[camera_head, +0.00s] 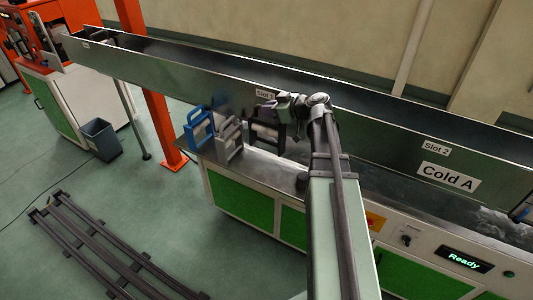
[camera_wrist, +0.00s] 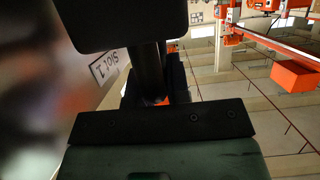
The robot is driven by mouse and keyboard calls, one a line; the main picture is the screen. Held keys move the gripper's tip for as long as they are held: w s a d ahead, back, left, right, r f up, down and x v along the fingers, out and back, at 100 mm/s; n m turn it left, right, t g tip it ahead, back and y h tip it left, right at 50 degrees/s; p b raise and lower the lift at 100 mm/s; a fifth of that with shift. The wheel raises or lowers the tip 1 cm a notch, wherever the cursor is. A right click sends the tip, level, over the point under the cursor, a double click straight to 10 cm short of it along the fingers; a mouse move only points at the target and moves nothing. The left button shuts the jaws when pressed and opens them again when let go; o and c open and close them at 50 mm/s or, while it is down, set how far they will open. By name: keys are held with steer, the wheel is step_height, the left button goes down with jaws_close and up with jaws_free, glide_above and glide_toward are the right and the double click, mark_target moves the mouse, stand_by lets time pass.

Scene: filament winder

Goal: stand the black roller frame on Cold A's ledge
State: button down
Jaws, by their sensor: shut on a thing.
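The black roller frame (camera_head: 266,134) is at Cold A's near side, below the Slot 1 label, with a pale roller inside it. My gripper (camera_head: 283,111) is shut on its upper part, from the right. In the wrist view, a dark upright bar (camera_wrist: 151,72) lies between my dark gripper parts and seems to be part of the frame. Cold A (camera_head: 447,178) is the long metal trough; its ledge (camera_head: 365,183) runs along the front. A grey frame (camera_head: 229,141) and a blue frame (camera_head: 191,134) stand left of the black one. I cannot tell whether the black frame touches the ledge.
The Slot 1 label (camera_head: 265,94) is behind my gripper and the Slot 2 label (camera_head: 437,147) is to the right. My arm crosses the ledge and hides part of it. An orange post (camera_head: 160,120) stands at the left. A control panel (camera_head: 440,252) reads Ready.

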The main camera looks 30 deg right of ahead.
mark_target(267, 129)
step_height(267, 129, down, 12)
steer(key=b, duration=0.9)
steer(key=shift+r, duration=0.2)
steer(key=shift+r+p, duration=0.3)
steer(key=shift+p, duration=0.05)
steer(key=shift+f, duration=0.25)
steer(key=c, duration=1.1)
jaws_free()
steer(key=shift+r, duration=0.1)
